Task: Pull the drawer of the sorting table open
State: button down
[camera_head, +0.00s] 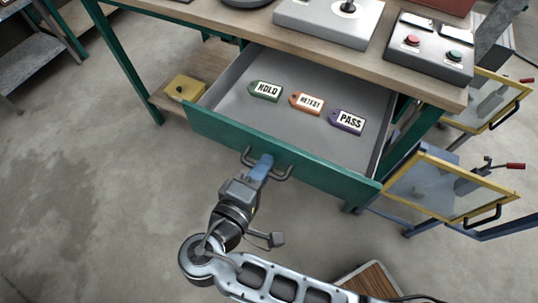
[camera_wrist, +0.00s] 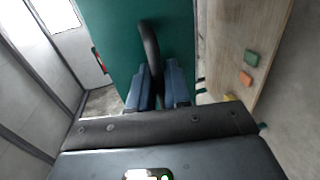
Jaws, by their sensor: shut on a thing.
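The drawer (camera_head: 277,151) of the sorting table (camera_head: 236,26) stands well open in the head view. It has a green front and a grey inside with three tags lying in it: a green HOLD tag (camera_head: 266,91), an orange RETEST tag (camera_head: 307,102) and a purple PASS tag (camera_head: 347,121). My gripper (camera_head: 262,166) is at the dark bar handle (camera_head: 283,174) on the drawer front. In the wrist view my gripper (camera_wrist: 159,88) is shut on the handle (camera_wrist: 151,50), with a blue finger on each side of it. The fingers partly hide the handle's middle.
A yellow box (camera_head: 185,88) sits on the lower shelf left of the drawer. Yellow-framed clear panels (camera_head: 447,186) stand close on the right. A control box with red and green buttons (camera_head: 432,49) is on the tabletop. The floor (camera_head: 90,190) at left is clear.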

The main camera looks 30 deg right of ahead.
jog(key=shift+s+a, duration=0.2)
jog(key=shift+a, duration=0.05)
jog(key=c, duration=1.3)
grip_release()
jog(key=v, duration=0.7)
jog(key=shift+s+a+b, duration=0.2)
jog(key=shift+a+b, duration=0.1)
jog(key=shift+b, duration=0.05)
